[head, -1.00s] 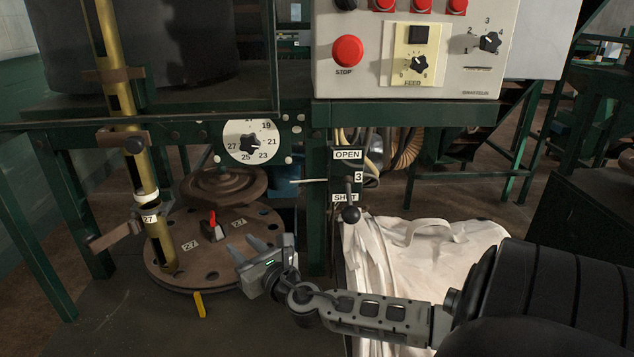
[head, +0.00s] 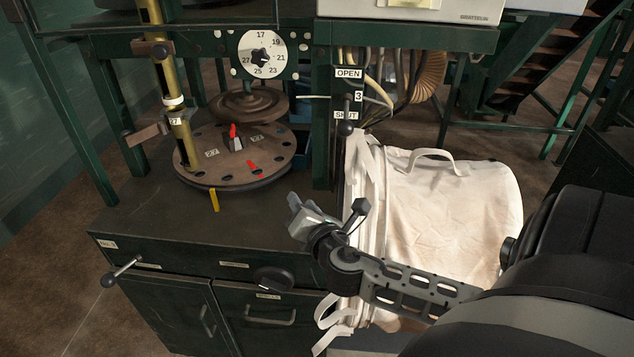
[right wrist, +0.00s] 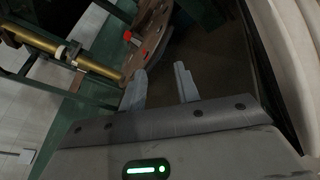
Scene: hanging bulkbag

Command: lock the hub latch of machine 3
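The round brown hub plate (head: 200,168) with holes around its rim lies on the green cabinet. A small latch lever with a red tip (head: 233,131) stands up near its middle, between two number labels. A flat red mark (head: 252,166) shows on the plate's near right part. My right gripper (head: 292,203) is in front and to the right of the plate, apart from it, over the cabinet's front edge. In the right wrist view its two fingers (right wrist: 160,85) are spread with nothing between; the red tip (right wrist: 127,36) shows beyond them. My left gripper is out of view.
A brass post (head: 180,130) rises at the plate's left rim, and a yellow tab (head: 214,200) hangs at its front. An OPEN/SHUT lever (head: 346,127) marked 3 and a white bag (head: 430,210) are at right. The cabinet top (head: 130,215) is clear front left.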

